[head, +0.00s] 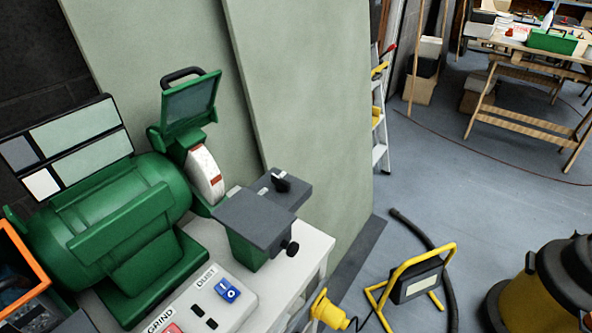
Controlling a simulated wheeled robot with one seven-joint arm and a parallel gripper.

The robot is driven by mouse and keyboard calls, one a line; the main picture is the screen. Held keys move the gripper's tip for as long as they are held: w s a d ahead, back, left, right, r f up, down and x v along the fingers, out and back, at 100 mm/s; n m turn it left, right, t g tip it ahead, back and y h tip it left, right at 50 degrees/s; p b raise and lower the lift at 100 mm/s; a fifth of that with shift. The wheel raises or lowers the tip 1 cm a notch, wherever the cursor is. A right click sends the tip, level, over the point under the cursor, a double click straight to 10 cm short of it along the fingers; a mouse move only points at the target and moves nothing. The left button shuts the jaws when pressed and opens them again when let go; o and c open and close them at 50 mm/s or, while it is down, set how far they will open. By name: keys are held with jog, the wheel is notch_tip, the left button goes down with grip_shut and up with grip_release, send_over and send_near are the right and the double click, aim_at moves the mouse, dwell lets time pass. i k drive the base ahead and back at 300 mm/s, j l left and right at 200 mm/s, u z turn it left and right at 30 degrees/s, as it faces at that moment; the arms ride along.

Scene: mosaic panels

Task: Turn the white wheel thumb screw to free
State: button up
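A green bench grinder (110,220) stands on the bench at the left. Its white wheel (199,166) sits at the right end, with a red mark near its lower edge. A green-framed shield (190,103) is above the wheel. In front of the wheel is a grey tool rest (252,212). A black knob (291,248) sticks out from the lower right side of the rest, and a second black knob (281,184) is on top. No label shows which one is the thumb screw. My gripper is not in view.
A switch box (215,297) labelled GRIND and DUST sits in front of the grinder, with a blue switch. A yellow plug (327,310) is beside the bench. A yellow-framed work light (415,280), a dark hose and a yellow-black vacuum (530,305) stand on the floor. Green panels are behind.

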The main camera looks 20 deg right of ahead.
aim_at(282, 185)
jog(key=i+l+z, duration=0.2)
jog(key=l, duration=0.25)
jog(key=i+l+z, duration=0.15)
jog(key=i+l, duration=0.25)
jog(key=i, duration=0.05)
